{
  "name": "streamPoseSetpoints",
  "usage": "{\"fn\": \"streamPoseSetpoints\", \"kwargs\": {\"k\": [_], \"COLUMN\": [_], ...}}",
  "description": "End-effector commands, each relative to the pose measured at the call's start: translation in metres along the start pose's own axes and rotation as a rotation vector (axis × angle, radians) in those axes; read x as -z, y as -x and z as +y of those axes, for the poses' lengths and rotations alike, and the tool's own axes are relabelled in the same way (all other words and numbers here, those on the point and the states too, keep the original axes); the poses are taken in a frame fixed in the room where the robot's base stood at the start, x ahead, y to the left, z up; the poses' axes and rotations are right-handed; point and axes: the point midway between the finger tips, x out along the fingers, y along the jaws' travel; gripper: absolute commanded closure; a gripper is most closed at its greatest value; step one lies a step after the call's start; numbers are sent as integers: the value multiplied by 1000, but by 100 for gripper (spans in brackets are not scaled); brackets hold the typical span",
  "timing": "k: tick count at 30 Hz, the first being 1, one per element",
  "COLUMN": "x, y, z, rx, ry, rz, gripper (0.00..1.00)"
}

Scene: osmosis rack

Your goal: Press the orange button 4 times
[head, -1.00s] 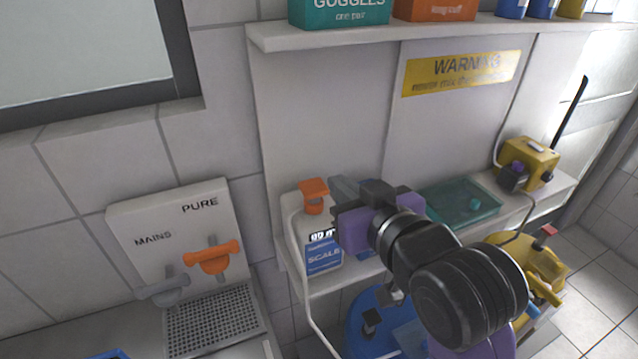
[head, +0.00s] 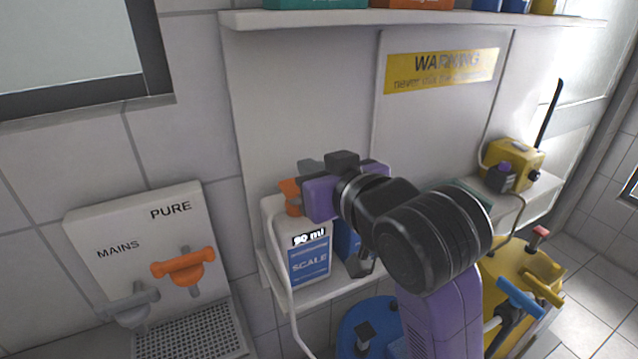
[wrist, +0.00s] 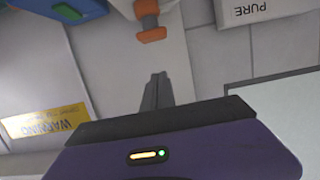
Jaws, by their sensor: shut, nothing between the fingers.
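The orange button (head: 291,196) is the cap-like top of the white SCALE bottle (head: 312,238) on the lower shelf. A small display with blurred digits and "ml" sits above the bottle's blue label. In the wrist view the button (wrist: 150,34) shows upside down at the top centre. My gripper (head: 310,166) is beside and slightly above the button in the head view, and its purple body hides part of the button's right side. In the wrist view the gray fingers (wrist: 156,92) are together and empty, with a visible gap in the picture between them and the button.
An orange PURE valve (head: 183,268) and a gray MAINS valve (head: 132,303) are on the panel at left. A yellow pump (head: 514,160) stands on the shelf at right. The upper shelf (head: 420,17) holds boxes. A white hose runs down beside the bottle.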

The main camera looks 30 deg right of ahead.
Motion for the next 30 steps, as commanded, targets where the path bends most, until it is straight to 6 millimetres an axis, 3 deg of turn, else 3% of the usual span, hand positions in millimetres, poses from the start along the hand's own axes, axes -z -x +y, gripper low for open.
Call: {"fn": "streamPoseSetpoints", "kwargs": {"k": [8, 12, 17, 30], "x": [3, -19, -33, -37], "y": [-55, -58, -62, -63], "z": [1, 0, 1, 0], "rx": [-1, 0, -1, 0], "ry": [0, -2, -1, 0], "rz": [-2, -2, 0, 2], "gripper": [100, 100, 100, 100]}}
